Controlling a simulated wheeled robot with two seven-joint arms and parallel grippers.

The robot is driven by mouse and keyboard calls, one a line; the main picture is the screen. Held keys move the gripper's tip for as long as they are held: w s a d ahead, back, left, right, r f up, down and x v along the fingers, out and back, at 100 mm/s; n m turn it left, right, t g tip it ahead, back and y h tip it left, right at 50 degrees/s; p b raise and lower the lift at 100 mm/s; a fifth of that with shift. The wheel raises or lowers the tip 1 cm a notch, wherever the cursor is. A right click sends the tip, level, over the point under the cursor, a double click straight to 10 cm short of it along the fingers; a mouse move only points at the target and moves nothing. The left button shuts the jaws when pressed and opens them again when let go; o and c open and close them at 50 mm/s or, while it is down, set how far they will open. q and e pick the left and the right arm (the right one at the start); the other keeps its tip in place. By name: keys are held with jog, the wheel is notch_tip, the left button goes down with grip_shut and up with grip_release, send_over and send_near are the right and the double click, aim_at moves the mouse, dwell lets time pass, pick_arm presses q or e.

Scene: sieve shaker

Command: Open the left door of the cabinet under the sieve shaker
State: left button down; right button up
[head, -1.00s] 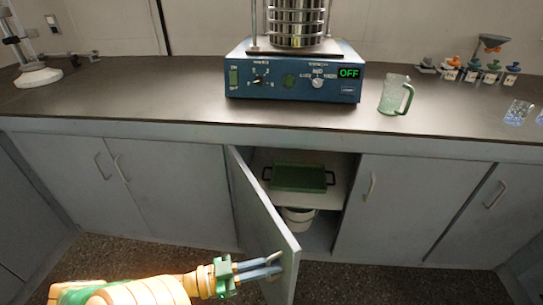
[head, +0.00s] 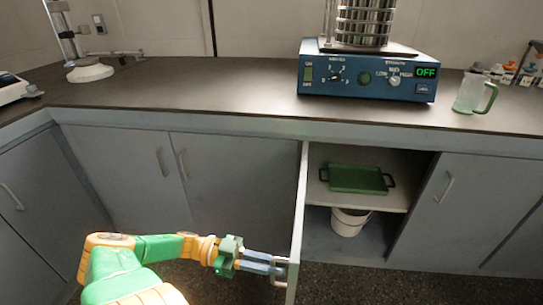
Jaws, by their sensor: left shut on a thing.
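The sieve shaker (head: 367,72) stands on the counter, a blue base with a stack of metal sieves and a display reading OFF. Below it the cabinet's left door (head: 299,222) stands swung out, seen nearly edge-on, with its hinge side at the left of the opening. My left gripper (head: 280,264) is shut at the door's free edge, on the door handle (head: 281,261), which is mostly hidden by the fingers. The cabinet's right door (head: 455,205) is closed, with its own handle (head: 444,187). My right gripper is not in view.
Inside the cabinet a green tray (head: 356,179) lies on the shelf (head: 398,198) and a white bucket (head: 348,222) stands below. A green-handled jug (head: 470,94) is on the counter (head: 200,92). Closed doors (head: 235,180) lie to the left. Dark floor is free in front.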

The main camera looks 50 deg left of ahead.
pick_arm(q)
jog(key=shift+s+a+f, duration=0.1)
jog(key=shift+s+f, duration=0.05)
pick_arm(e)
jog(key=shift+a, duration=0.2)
pick_arm(q)
jog(key=c, duration=1.2)
grip_release()
jog(key=b+v, duration=0.1)
jog(key=v, duration=0.6)
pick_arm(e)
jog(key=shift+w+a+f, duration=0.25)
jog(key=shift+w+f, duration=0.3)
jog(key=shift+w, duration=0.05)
